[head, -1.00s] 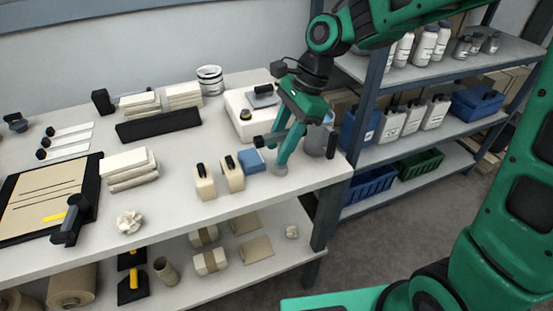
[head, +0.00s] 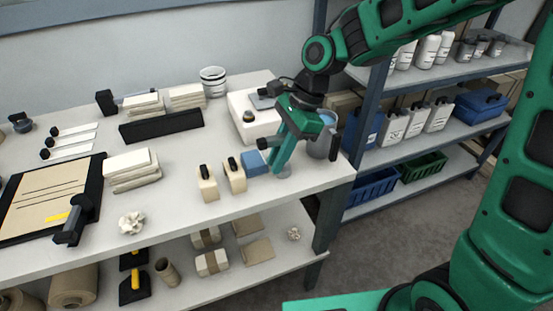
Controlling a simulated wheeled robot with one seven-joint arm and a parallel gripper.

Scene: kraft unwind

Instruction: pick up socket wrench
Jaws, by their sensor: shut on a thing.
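My gripper (head: 279,163) points down at the right end of the workbench, near its front edge. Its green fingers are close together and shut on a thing. A short dark bar end (head: 265,142) sticks out to the left of the fingers; it looks like the handle of the socket wrench. The rest of it is hidden by the fingers. I cannot tell whether it touches the bench. A pale grey round piece (head: 284,171) shows just at the fingertips.
A blue block (head: 254,162) sits close left of the fingers, with two cream blocks with black tops (head: 234,178) beyond it. A grey jug (head: 319,147) stands close right. A white box (head: 257,127) is behind. The bench front (head: 180,222) is mostly clear.

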